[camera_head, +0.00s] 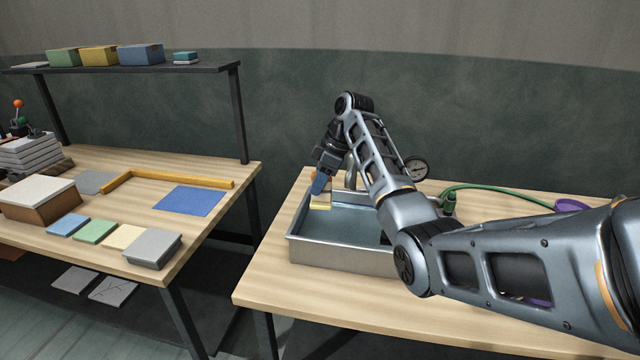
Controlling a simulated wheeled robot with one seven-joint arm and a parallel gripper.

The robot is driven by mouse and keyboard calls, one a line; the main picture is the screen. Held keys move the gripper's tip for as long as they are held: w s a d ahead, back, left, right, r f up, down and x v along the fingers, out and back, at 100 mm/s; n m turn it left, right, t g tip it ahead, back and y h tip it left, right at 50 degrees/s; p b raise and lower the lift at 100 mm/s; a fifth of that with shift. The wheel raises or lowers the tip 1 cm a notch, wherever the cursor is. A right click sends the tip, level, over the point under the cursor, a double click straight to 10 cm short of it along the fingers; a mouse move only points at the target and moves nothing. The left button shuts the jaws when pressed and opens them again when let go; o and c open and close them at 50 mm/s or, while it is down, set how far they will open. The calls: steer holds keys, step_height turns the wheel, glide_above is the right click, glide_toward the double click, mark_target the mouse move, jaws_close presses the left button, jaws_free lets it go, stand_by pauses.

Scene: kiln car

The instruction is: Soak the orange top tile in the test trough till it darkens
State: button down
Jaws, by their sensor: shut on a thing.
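The test trough (342,258) is a rectangular grey metal basin with bluish water in it, on the right-hand table. My gripper (319,190) points down over the trough's back left part. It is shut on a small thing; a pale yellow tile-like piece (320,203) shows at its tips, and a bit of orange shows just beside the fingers. I cannot tell whether the held piece touches the water. No clearly orange tile is visible in full. My arm hides the trough's right side.
A green hose (490,187) and a round gauge (417,168) are behind the trough; a purple object (572,204) lies at right. The left table holds coloured tiles (96,232), a blue mat (188,201) and a yellow angle bar (180,178). The right table's front left is clear.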

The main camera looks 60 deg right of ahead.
steer(key=shift+f+b, duration=2.75)
steer(key=shift+f, duration=2.6)
steer(key=shift+f, duration=0.6)
steer(key=shift+r, duration=0.1)
stand_by(1.9)
